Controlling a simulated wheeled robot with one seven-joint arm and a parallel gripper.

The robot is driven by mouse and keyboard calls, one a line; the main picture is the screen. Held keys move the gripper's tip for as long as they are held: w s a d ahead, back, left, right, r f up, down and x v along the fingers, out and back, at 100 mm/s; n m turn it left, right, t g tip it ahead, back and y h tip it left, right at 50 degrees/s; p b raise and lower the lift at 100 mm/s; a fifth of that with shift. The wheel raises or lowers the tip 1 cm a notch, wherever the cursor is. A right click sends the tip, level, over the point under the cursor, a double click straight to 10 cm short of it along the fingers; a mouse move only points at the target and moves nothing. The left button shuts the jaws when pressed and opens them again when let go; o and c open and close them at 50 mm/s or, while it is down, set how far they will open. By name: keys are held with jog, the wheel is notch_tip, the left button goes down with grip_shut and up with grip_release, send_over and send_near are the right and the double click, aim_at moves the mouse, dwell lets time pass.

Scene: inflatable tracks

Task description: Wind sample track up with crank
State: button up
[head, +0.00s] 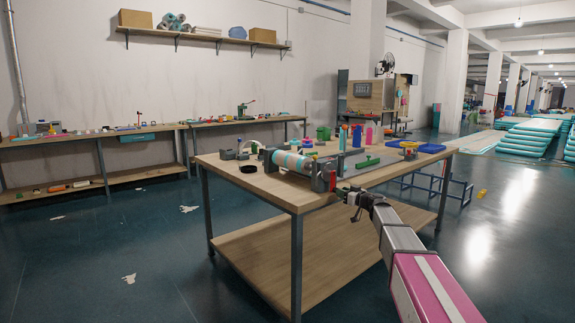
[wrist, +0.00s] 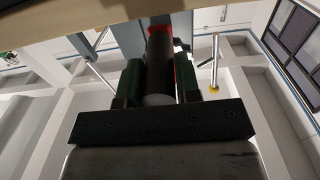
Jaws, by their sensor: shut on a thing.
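The sample track (head: 290,163), striped teal and white, is wrapped around a roller on the near left of the wooden workbench (head: 245,178). A dark grey end stand (head: 321,176) holds the roller's right end, with the red crank (head: 333,181) on its outer side. My gripper (head: 351,198) is at the crank, by the bench's front edge. In the wrist view, the green fingers of my gripper (wrist: 160,78) are shut around the dark cylindrical crank handle (wrist: 160,65). A red part of the crank (wrist: 178,72) shows just behind it. The roll is out of the wrist view.
A grey plate (head: 392,160) extends right of the roller, with a green bar (head: 367,162) on it. Bottles (head: 357,136), a green bin (head: 323,134) and blue trays (head: 432,149) stand behind. A blue frame (head: 440,186) stands on the floor to the right. The left floor is mostly open.

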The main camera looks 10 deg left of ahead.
jog(key=shift+s+a+f, duration=0.1)
jog(key=shift+s+a, duration=0.35)
jog(key=shift+s, duration=0.05)
jog(key=o, duration=1)
jog(key=shift+s+a+g, duration=0.1)
jog(key=shift+a+g, duration=0.05)
jog(key=shift+g, duration=0.15)
jog(key=shift+s+d, duration=0.2)
jog(key=shift+d, duration=0.35)
jog(key=v, duration=0.7)
jog(key=shift+w+d, duration=0.1)
jog(key=shift+w, duration=0.05)
